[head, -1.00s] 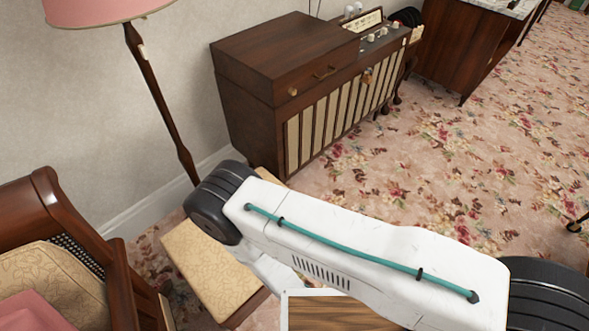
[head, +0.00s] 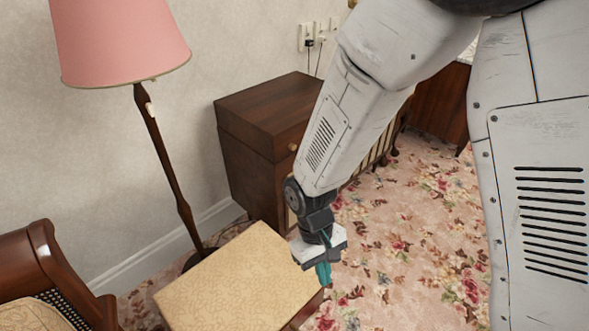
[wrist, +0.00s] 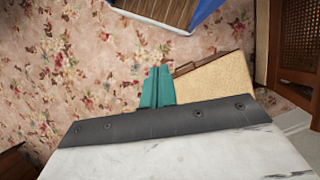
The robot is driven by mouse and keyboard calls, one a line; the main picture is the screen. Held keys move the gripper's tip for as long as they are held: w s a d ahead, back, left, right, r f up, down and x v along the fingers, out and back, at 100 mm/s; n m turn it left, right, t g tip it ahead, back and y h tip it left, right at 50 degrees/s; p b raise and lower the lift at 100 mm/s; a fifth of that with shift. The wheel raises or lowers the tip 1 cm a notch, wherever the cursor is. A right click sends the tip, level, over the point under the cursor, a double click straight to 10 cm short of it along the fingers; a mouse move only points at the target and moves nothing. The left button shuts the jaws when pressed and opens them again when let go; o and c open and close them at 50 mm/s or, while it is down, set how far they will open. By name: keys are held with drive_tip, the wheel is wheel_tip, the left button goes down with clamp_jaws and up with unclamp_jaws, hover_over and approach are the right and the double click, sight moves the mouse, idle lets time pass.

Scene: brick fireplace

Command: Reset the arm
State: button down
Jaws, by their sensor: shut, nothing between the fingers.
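My arm comes down from the upper right in the head view, its white links crossing in front of the wooden cabinet. My gripper (head: 323,272) hangs at its end, beside the right edge of the cream-topped stool, with its teal fingers pointing down. The fingers are together and hold nothing. In the wrist view my gripper (wrist: 157,88) shows as teal fingers pressed together over the floral carpet, beside the stool's cream top (wrist: 215,80).
The stool (head: 225,280) stands at lower centre. A floor lamp (head: 120,40) and a wooden armchair (head: 50,270) are at left. The wooden cabinet (head: 265,120) stands against the wall. Open floral carpet (head: 420,240) lies to the right.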

drive_tip(key=s+d+r+m+t, duration=0.1)
drive_tip(key=s+d+r+m, duration=0.1)
drive_tip(key=d+r, duration=0.4)
drive_tip(key=s+d+r+m+t+y, duration=0.1)
drive_tip(key=s+d+r, duration=0.3)
drive_tip(key=r, duration=0.9)
drive_tip(key=s+d+r+m+t+y, duration=0.1)
drive_tip(key=s+d+r+m+t, duration=0.2)
drive_tip(key=d+r, duration=0.6)
drive_tip(key=shift+d+r, duration=0.4)
drive_tip(key=shift+d, duration=0.2)
